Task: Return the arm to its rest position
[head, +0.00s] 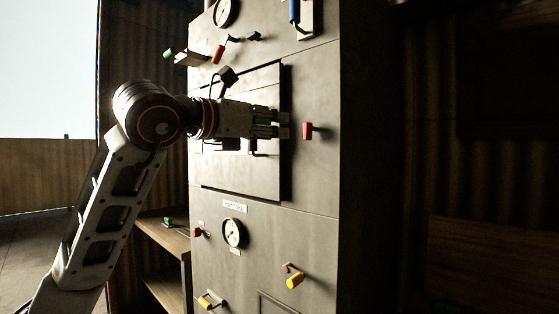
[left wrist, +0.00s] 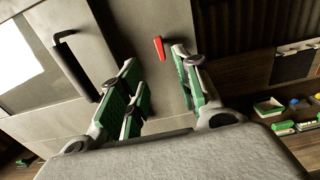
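My left arm (head: 115,200) reaches in from the left in the head view. My left gripper (head: 282,123) is in front of the grey cabinet (head: 315,180), by the right edge of its middle door panel (head: 240,183). In the left wrist view the gripper (left wrist: 152,75) has its green-padded fingers apart, with nothing between them. A black door handle (left wrist: 75,65) lies to the left of the fingers there; in the head view the gripper partly hides it. A red handle (head: 307,131) sits just right of the fingertips; it also shows in the left wrist view (left wrist: 158,48). My right gripper is out of view.
Gauges (head: 233,232), yellow handles (head: 295,280) and an orange-and-green lever (head: 218,54) stick out from the cabinet. A wooden shelf (head: 165,232) stands left of it, beyond my arm. A blue handle (head: 294,12) is at the top. Small boxes (left wrist: 270,107) lie on a surface at right.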

